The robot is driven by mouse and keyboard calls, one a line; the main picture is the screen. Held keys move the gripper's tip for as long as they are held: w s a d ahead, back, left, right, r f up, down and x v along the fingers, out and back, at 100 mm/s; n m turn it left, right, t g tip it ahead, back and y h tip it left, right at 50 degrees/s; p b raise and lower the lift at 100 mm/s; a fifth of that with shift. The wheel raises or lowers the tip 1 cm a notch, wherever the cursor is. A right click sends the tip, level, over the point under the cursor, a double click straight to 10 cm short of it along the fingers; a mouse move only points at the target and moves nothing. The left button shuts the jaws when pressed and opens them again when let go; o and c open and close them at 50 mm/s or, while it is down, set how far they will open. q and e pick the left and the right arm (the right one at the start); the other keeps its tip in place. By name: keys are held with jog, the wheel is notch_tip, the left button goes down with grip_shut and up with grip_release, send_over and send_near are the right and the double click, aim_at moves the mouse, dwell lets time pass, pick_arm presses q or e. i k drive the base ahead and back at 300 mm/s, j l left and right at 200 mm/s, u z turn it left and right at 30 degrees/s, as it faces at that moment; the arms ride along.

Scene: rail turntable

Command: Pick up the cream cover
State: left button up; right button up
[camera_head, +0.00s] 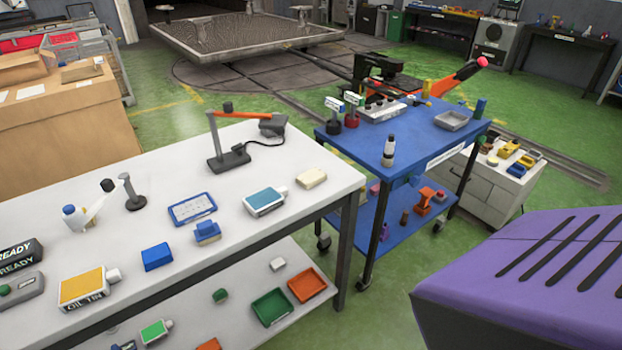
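A small cream block (311,178), which looks like the cream cover, lies on the white table (290,215) near its far right corner. It sits just right of a white tin with a blue label (265,201), with a small gap between them. Nothing covers it. Neither of my grippers shows in this view, so I cannot tell what they hold.
A blue cart (345,146) with bottles and a grey tray (451,121) stands right of the table. A lamp-like stand (229,158) rises behind the block. A large purple slotted housing (530,270) fills the lower right. Green floor lies between.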

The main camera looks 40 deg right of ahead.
aim_at(310, 178)
jog(key=l+z, duration=0.15)
jog(key=z, duration=0.25)
jog(key=i+l+z, duration=0.1)
jog(key=z, duration=0.35)
jog(key=l+z, duration=0.1)
jog(key=z, duration=0.3)
jog(key=i+z, duration=0.15)
jog(key=z, duration=0.25)
